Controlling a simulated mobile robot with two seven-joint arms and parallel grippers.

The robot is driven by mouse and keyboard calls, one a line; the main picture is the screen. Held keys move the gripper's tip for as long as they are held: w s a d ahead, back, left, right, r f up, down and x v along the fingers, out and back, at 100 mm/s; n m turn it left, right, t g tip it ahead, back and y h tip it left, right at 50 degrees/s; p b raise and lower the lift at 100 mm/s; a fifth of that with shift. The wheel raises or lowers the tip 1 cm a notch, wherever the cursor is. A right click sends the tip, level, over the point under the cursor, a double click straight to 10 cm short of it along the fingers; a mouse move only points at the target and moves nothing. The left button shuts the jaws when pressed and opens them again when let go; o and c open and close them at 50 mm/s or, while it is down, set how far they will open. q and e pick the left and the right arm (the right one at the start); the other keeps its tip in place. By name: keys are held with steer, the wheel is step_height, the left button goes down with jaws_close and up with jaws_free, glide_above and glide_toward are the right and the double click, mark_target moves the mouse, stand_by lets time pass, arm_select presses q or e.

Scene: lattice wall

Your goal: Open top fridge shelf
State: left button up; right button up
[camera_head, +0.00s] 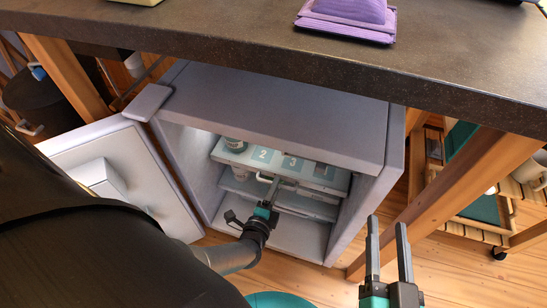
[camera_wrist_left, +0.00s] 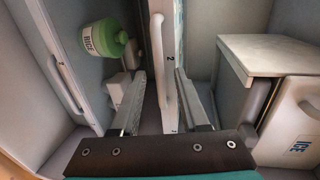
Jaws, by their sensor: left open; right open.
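The fridge (camera_head: 285,105) stands open under the counter, its door (camera_head: 122,170) swung out to the left. Inside, the top shelf (camera_head: 337,180) has a front marked with numbers and a white bar handle, also visible in the left wrist view (camera_wrist_left: 158,60). My left gripper (camera_head: 272,187) reaches into the fridge at that handle. In the left wrist view its open fingers (camera_wrist_left: 163,92) stand on either side of the bar, not closed on it. My right gripper (camera_head: 387,232) is open and empty, outside the fridge to the right.
The dark counter (camera_head: 440,60) overhangs the fridge and carries a purple item (camera_head: 350,15). A wooden leg (camera_head: 450,195) stands right of the fridge. A white-and-green container (camera_wrist_left: 103,38) and a box marked ICE (camera_wrist_left: 292,120) show in the left wrist view.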

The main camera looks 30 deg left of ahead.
arm_select(q)
jaws_close()
stand_by(0.3)
stand_by(1.1)
